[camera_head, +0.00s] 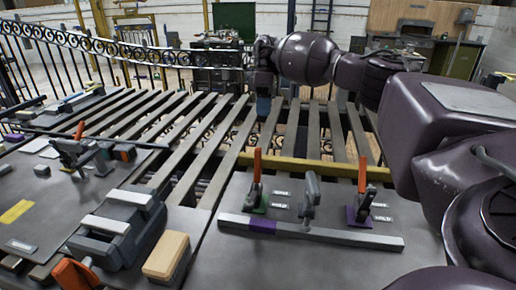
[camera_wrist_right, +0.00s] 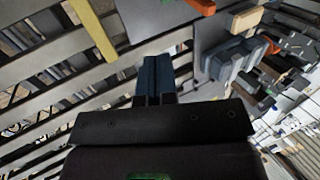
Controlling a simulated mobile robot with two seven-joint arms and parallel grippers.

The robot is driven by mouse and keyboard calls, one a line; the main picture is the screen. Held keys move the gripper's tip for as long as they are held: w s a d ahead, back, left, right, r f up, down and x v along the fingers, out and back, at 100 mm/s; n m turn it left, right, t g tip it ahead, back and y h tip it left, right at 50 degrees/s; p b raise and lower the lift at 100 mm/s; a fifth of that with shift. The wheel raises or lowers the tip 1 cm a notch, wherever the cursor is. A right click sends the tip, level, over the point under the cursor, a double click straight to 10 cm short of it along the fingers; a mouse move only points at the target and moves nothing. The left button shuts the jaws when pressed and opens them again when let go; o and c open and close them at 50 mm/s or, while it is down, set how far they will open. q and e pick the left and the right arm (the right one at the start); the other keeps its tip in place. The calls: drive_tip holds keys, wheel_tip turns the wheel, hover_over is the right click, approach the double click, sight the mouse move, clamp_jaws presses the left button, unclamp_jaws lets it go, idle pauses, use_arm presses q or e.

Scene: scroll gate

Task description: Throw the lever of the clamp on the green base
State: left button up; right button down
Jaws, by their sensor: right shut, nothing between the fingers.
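The clamp on the green base (camera_head: 258,200) stands on a grey plate in the middle of the head view, and its orange lever (camera_head: 257,165) points up. A second clamp with an upright orange lever (camera_head: 362,175) stands on a purple base (camera_head: 359,216) to its right. My right gripper (camera_head: 263,107) is above the slatted table, beyond the green-base clamp and apart from it. Its dark blue fingers (camera_wrist_right: 154,80) are shut with nothing between them in the wrist view. An orange part (camera_wrist_right: 203,6) shows at the top there; I cannot tell which one. My left gripper is not in view.
A grey upright part (camera_head: 309,195) stands between the two clamps. A long grey bar with a purple section (camera_head: 262,226) lies in front of them. A grey block-like fixture (camera_head: 122,225) and a tan-topped block (camera_head: 166,256) stand left. A yellow beam (camera_head: 300,165) crosses behind the plate.

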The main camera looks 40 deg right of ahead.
sight(258, 148)
drive_tip(key=s+a+f, duration=0.1)
drive_tip(key=a+f, duration=0.1)
drive_tip(key=s+a+f, duration=0.2)
drive_tip(key=f, duration=0.1)
drive_tip(key=s+a+f, duration=0.2)
drive_tip(key=f, duration=0.1)
drive_tip(key=shift+a+f, duration=0.1)
drive_tip(key=shift+a, duration=0.05)
drive_tip(key=shift+p, duration=0.3)
idle(0.3)
